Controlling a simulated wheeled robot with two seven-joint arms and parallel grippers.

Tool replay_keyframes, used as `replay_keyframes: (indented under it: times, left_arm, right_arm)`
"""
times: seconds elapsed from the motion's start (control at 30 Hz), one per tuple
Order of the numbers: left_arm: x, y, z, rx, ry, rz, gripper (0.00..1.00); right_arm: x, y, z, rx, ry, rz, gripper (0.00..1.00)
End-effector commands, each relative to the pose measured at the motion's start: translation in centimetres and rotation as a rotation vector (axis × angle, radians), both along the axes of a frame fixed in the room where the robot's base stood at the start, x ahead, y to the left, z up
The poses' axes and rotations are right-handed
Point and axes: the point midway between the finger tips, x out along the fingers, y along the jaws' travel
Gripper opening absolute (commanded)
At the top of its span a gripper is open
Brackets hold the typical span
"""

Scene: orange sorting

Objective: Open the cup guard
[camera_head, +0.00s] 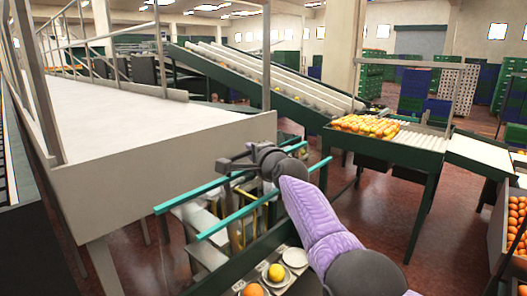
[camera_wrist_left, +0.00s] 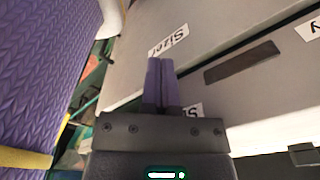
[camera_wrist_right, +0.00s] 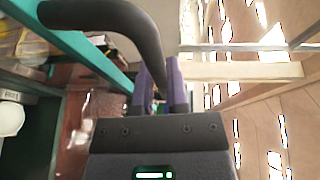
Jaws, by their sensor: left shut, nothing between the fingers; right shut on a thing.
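The cup guard shows as a frame of teal bars (camera_head: 265,201) in the middle of the head view, over the machine with pale cups. My right gripper (camera_head: 236,162) is at the guard's upper side, its purple-sleeved arm reaching in from the lower right. In the right wrist view its purple fingers (camera_wrist_right: 160,85) are shut on a dark curved handle (camera_wrist_right: 100,14), with a teal bar (camera_wrist_right: 75,45) close beside it. My left gripper (camera_wrist_left: 160,83) is shut and empty, in front of a grey panel with "Sizer" labels; it is not seen in the head view.
A white cup (camera_head: 295,257), a yellow fruit (camera_head: 277,272) and an orange (camera_head: 253,290) sit below the guard. A grey-walled table (camera_head: 170,160) stands close at left. A roller conveyor (camera_head: 415,140) with oranges is behind at right. A crate of oranges (camera_head: 497,240) is at far right.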

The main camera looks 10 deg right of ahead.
Motion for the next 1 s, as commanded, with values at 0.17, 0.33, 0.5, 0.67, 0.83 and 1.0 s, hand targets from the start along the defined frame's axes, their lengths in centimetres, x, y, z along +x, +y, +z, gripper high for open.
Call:
replay_keyframes:
  times: [0.17,0.33,0.5,0.67,0.83,1.0]
  left_arm:
    - [0.0,-0.06,0.64,-0.001,0.0,0.0,0.0]
    - [-0.01,-0.08,0.72,-0.001,0.0,0.0,0.0]
    - [-0.05,-0.08,0.7,-0.001,0.001,0.0,0.0]
    - [-0.08,-0.09,0.7,-0.002,0.001,0.0,0.0]
    - [-0.1,-0.08,0.69,-0.002,0.002,0.0,0.0]
    - [-0.13,-0.08,0.68,-0.002,0.002,0.0,0.0]
  right_arm:
    - [0.08,0.76,0.38,0.001,-0.003,-0.001,0.0]
    - [0.11,0.94,0.34,0.001,-0.005,-0.002,0.0]
    - [0.12,0.94,0.31,0.001,-0.005,-0.003,0.0]
    - [0.12,0.91,0.32,0.001,-0.006,-0.003,0.21]
    - [0.12,0.92,0.26,0.001,-0.004,-0.003,0.53]
    - [0.11,0.93,0.21,0.001,-0.003,-0.002,0.53]
